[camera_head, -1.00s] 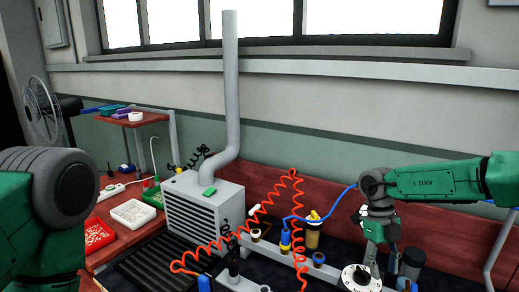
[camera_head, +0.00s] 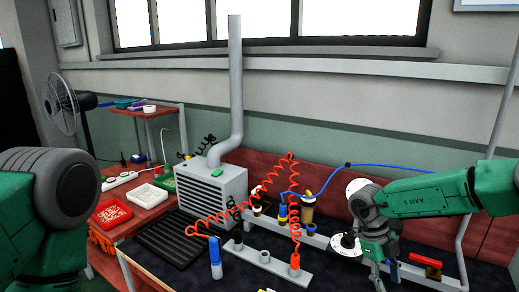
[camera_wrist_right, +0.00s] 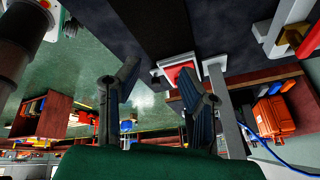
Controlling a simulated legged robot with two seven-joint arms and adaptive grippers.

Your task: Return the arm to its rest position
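My right arm (camera_head: 430,195) comes in from the right in the head view, green with a grey wrist. My right gripper (camera_head: 382,276) points down at the lower right, over the front area of the dark bench, to the right of a round white-faced disc (camera_head: 347,246). In the right wrist view its two dark fingers (camera_wrist_right: 158,72) stand apart with nothing between them, so it is open and empty. My left arm (camera_head: 40,215) shows only as a large green and grey link at the left edge. My left gripper is out of the picture.
A grey vented box (camera_head: 222,200) with a tall pipe stands mid-bench. A coiled orange hose (camera_head: 295,215) and blue cable (camera_head: 385,165) run near the tool holders. A blue-handled tool (camera_head: 215,257) stands at front. Red and white trays (camera_head: 110,216) lie left. A red-handled fixture (camera_head: 425,262) is right of my gripper.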

